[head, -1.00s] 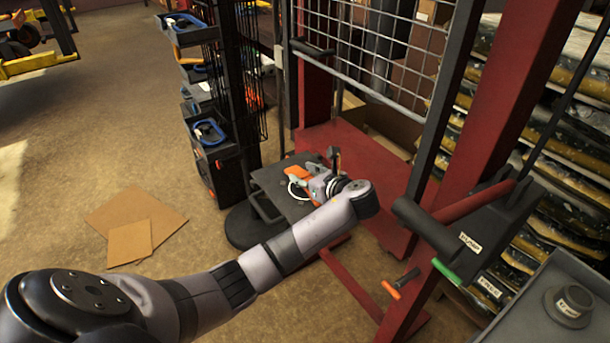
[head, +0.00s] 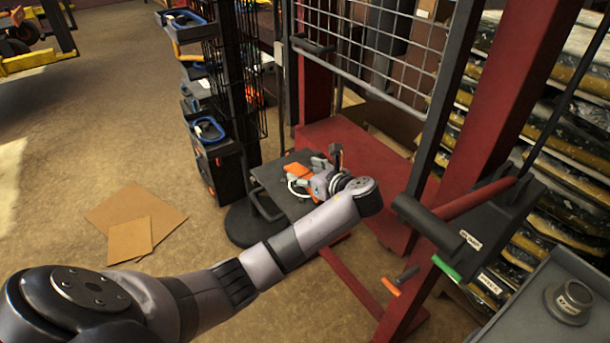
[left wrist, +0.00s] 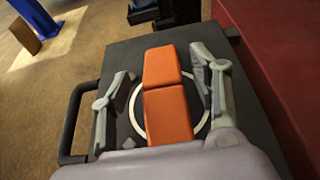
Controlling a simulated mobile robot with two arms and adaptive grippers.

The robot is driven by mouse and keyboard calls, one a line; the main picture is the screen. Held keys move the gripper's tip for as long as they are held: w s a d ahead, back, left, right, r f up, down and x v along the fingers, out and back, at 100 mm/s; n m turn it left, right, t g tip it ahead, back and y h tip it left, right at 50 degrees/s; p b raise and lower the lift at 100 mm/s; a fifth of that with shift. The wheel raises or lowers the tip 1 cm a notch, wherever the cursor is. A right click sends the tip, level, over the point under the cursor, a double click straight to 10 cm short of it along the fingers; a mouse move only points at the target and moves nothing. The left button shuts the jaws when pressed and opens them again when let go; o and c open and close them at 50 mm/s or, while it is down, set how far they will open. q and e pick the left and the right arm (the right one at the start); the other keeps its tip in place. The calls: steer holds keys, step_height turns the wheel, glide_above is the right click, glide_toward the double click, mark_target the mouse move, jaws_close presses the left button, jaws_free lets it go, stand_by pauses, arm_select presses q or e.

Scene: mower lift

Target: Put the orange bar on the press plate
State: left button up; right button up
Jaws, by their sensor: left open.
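The orange bar (head: 297,171) lies on a dark, flat top (head: 272,181) beside the red press frame. In the left wrist view the bar (left wrist: 166,100) shows as two orange sections with a seam, lying across a white ring (left wrist: 136,108) on the dark top (left wrist: 118,62). My left gripper (head: 315,168) is at the bar. In the left wrist view its fingers (left wrist: 163,72) are open, one on each side of the bar, with gaps showing. The bar's near end is hidden by the gripper body. My right gripper is not in view.
The red platform (head: 366,152) lies just right of the dark top, between red posts and a wire mesh (head: 380,45). A rack with blue-handled bins (head: 207,130) stands at left. Cardboard sheets (head: 130,240) lie on the open floor. A grey cabinet (head: 535,315) is at right.

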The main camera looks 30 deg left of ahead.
arm_select(q)
steer(key=v, duration=1.1)
steer(key=shift+s+d, duration=0.1)
steer(key=shift+d, duration=0.05)
